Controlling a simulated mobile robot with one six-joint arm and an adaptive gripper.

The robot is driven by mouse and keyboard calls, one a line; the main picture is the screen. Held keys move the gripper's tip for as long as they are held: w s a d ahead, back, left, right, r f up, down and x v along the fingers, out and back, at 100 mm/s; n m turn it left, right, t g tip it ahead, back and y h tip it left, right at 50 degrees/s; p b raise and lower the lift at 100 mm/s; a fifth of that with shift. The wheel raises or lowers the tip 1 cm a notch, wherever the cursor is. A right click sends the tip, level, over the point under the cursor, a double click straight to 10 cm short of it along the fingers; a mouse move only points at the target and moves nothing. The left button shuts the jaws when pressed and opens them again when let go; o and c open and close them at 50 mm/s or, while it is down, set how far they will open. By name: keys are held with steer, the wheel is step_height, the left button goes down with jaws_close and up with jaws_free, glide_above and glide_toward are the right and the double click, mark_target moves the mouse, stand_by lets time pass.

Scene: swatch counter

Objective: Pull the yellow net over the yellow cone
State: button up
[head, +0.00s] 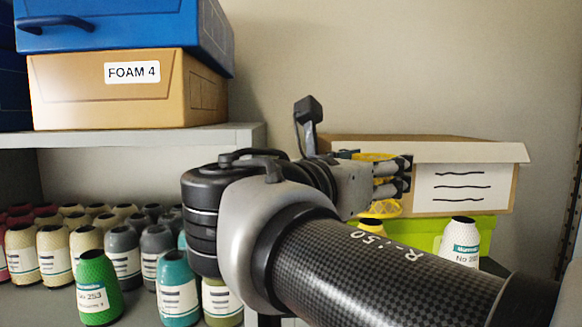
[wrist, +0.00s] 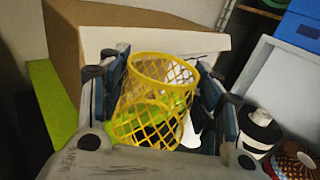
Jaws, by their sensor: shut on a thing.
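The yellow net (head: 380,207), an open mesh sleeve, is in my gripper (head: 398,178). In the wrist view the net (wrist: 150,78) spans the space between the two fingers, with its round rim open, and my gripper (wrist: 162,75) is shut on it. The yellow cone (head: 371,226) shows only as a small yellow top below the net in the head view; my arm hides the rest. The net appears above the cone, but I cannot tell whether they touch. I cannot make out the cone clearly through the mesh in the wrist view.
A white cone (head: 463,240) stands to the right. Behind are a lime green box (head: 487,233) and a cardboard box with a white flap (head: 465,185). Several cones, including a green one (head: 98,288) and a teal one (head: 177,287), crowd the left below a grey shelf (head: 130,136).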

steer(key=shift+f+b, duration=3.85)
steer(key=shift+f, duration=1.65)
steer(key=o, duration=0.8)
steer(key=shift+o, duration=0.2)
steer(key=v, duration=0.7)
steer(key=shift+s+a, duration=0.15)
steer(key=shift+s, duration=0.05)
